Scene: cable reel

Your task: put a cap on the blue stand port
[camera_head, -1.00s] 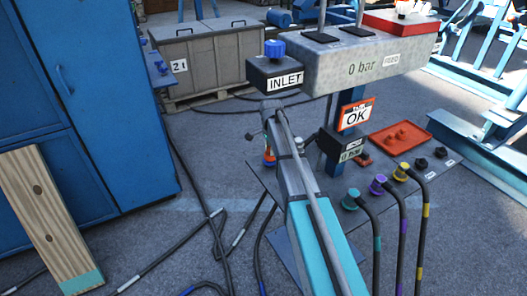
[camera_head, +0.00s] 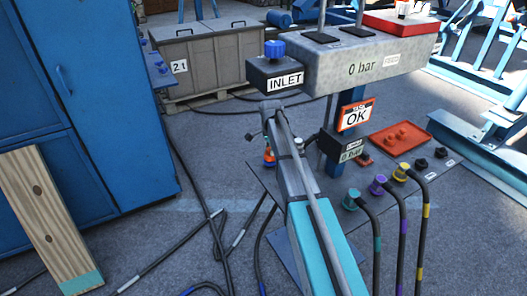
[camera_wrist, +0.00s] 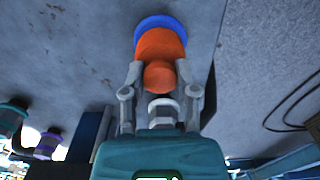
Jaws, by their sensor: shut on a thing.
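My gripper (camera_wrist: 159,80) is shut on an orange cap (camera_wrist: 160,47), with one finger on each side of its narrower near end. The blue stand port shows as a blue rim (camera_wrist: 159,21) directly beyond the cap. The cap appears lined up with it and against it; whether it is fully seated I cannot tell. In the head view a small patch of the orange cap (camera_head: 268,155) shows beside my arm, at the left edge of the stand's base plate. My gripper's fingers are mostly hidden there.
The grey manifold (camera_head: 350,72) with an INLET block (camera_head: 278,76) stands above my arm. An orange tray (camera_head: 383,148) holds orange pieces. Hoses with teal, purple and yellow fittings stand at the right. A blue cabinet (camera_head: 110,90) is at the left. Black hoses lie on the floor.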

